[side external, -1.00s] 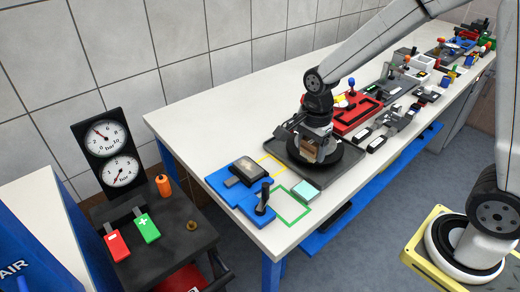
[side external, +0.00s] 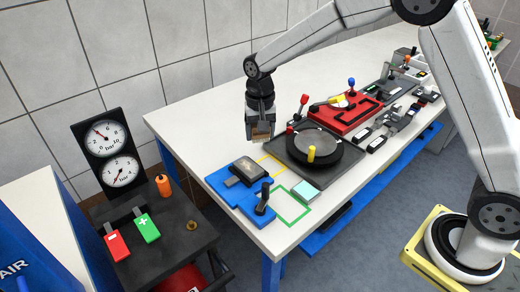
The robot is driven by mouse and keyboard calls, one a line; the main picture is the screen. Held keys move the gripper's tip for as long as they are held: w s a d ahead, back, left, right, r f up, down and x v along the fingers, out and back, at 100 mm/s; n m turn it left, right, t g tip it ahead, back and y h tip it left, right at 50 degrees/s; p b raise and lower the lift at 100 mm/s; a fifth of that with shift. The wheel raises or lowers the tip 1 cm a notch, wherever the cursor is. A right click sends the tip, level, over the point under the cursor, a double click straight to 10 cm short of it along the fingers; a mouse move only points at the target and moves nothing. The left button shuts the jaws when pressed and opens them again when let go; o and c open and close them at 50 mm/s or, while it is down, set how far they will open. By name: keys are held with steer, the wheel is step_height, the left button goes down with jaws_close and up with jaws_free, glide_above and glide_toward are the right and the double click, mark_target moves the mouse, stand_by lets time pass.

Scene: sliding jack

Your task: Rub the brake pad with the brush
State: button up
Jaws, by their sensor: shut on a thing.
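My gripper (side external: 261,137) points down and is in the air near the back edge of the table, behind the blue fixture. It is shut on a small tan-brown thing, apparently the brush (side external: 262,131), mostly hidden between the fingers. A dark rectangular pad with a brownish-grey top, apparently the brake pad (side external: 249,167), sits on the blue fixture (side external: 226,190) at the table's near left corner. The gripper is above and slightly right of the pad in the picture, apart from it.
A black disc (side external: 318,148) with a yellow peg (side external: 311,154) stands on a dark tray to the right. A black handle (side external: 263,200) rises from the fixture. A teal block (side external: 306,190) lies beside a green outline. A red device (side external: 345,113) stands farther back.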

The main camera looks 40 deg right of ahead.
mark_target(240, 160)
steer(key=w+a+n, duration=0.3)
steer(key=w+n, duration=0.2)
steer(key=n, duration=0.1)
steer(key=shift+f, duration=0.4)
steer(key=shift+f, duration=3.4)
steer(key=shift+s+f, duration=0.4)
steer(key=shift+f, duration=0.2)
steer(key=shift+c, duration=0.6)
steer(key=shift+s+f, duration=0.1)
steer(key=shift+s, duration=2.95)
steer(key=shift+w, duration=3.5)
step_height(240, 160, up, 8)
